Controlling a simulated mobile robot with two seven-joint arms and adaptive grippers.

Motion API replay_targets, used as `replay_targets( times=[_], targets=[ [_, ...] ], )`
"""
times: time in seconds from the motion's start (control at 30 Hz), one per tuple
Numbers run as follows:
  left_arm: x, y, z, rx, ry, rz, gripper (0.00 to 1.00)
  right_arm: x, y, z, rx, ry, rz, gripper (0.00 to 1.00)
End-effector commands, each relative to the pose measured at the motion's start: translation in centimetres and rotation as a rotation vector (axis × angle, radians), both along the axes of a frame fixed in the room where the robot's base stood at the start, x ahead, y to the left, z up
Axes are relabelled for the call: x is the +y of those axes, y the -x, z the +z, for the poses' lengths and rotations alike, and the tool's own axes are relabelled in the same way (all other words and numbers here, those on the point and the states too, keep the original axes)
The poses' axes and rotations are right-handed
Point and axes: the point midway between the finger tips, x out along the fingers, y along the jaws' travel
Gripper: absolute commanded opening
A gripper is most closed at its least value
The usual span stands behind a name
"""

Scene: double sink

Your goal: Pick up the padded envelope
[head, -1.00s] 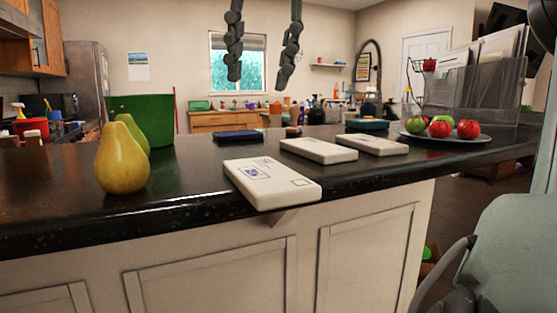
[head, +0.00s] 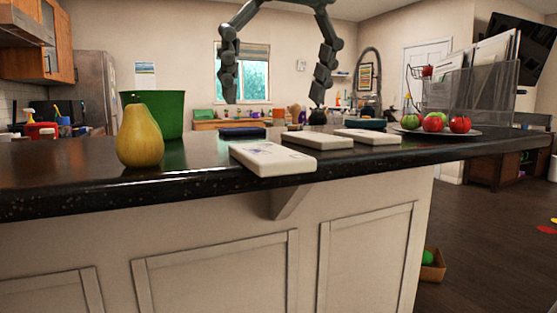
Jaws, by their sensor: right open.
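Three white, thick, padded-looking packets lie flat on the dark counter (head: 80,180). The nearest packet (head: 272,160) has printed marks and a stamp-like patch and lies at the counter's front edge. A second packet (head: 320,140) lies behind it to the right, and a third packet (head: 368,137) lies further right. I cannot tell which one is the padded envelope. My right gripper (head: 318,116) is small and dark at the end of my right arm, above and behind the second packet in the picture. It is open and touches no packet that I can see. My left arm hangs at left; its gripper does not show.
A yellow pear (head: 140,137) and a green bin (head: 160,117) stand at left. A dark blue item (head: 242,132) lies behind the nearest packet. A plate (head: 470,133) with several apples is at right, before a mesh file holder (head: 485,95). The left front counter is clear.

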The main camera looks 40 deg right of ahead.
Motion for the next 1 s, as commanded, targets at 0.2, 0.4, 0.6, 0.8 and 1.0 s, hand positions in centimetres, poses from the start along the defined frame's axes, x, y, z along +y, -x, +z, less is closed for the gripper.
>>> replay_targets(
  times=[0.2, 0.4, 0.6, 0.8, 1.0],
  targets=[
    [0.0, 0.0, 0.4, -0.003, -0.002, 0.000, 0.88, -0.3, -0.9, -2.4, 0.003, -0.001, 0.002, 0.88],
    [0.0, 0.0, 0.5, -0.005, -0.002, 0.001, 0.88, -0.6, -2.1, -5.2, 0.004, -0.001, 0.004, 0.88],
    [0.0, 0.1, 0.4, -0.003, -0.002, 0.001, 0.88, -0.8, -2.7, -6.6, 0.001, 0.000, 0.002, 0.88],
    [0.0, 0.1, 0.5, -0.003, -0.003, 0.002, 0.88, -0.8, -2.7, -6.6, 0.000, 0.001, 0.002, 0.88],
    [0.0, 0.1, 0.6, -0.004, -0.003, 0.001, 0.88, -0.8, -2.7, -6.6, 0.000, 0.001, 0.003, 0.63]
  ],
)
